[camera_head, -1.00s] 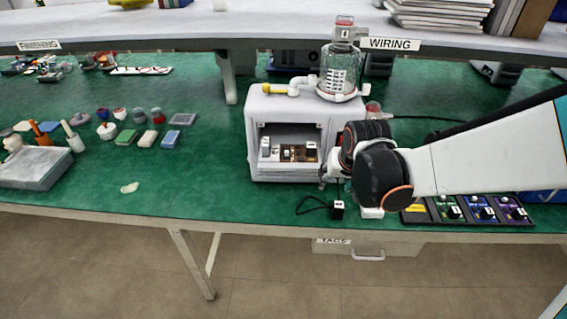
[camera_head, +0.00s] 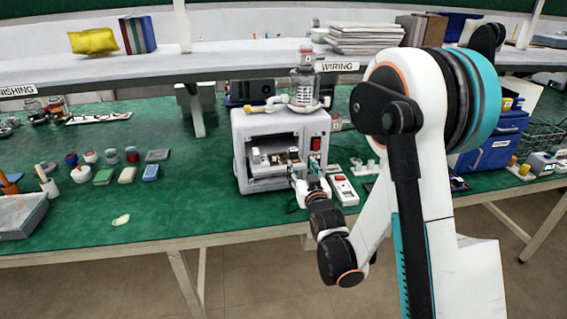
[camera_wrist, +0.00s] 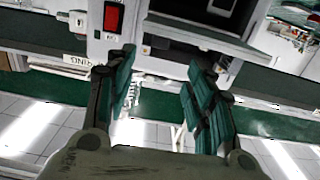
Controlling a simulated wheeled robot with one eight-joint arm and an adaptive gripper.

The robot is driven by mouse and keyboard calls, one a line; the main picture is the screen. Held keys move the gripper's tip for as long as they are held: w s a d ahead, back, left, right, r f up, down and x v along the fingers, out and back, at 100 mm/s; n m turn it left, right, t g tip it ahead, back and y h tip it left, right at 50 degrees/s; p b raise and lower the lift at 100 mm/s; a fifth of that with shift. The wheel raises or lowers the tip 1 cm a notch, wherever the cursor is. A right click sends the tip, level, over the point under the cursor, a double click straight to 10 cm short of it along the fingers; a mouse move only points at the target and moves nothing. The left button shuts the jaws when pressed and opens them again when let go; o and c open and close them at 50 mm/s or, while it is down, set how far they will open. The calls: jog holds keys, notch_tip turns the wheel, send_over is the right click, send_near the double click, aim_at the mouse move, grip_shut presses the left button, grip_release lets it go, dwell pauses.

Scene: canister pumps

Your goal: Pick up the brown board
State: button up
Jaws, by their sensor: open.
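The brown board (camera_head: 294,159) sits inside the open front of the white-grey canister pump housing (camera_head: 240,150), with small white and dark parts on or around it. My gripper (camera_head: 298,184) is just in front of the housing's lower right corner, below and apart from the board. In the wrist view my gripper (camera_wrist: 163,92) shows its two green-padded fingers spread wide with nothing between them. The housing front with its red switch (camera_wrist: 114,16) is beyond the fingers in that view. I cannot make out the board there.
A clear canister (camera_head: 304,88) stands on the housing. A white strip with a red switch (camera_head: 342,188) lies right of the gripper. Blue bins (camera_head: 492,150) stand at the right. The shelf (camera_head: 230,64) runs above.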

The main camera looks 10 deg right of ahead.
aim_at(294, 152)
jog(key=w+b, duration=0.1)
jog(key=w, duration=0.7)
jog(key=w+b, duration=0.1)
jog(key=w, duration=0.4)
jog(key=shift+f+b, duration=0.3)
jog(key=shift+f, duration=0.05)
grip_shut()
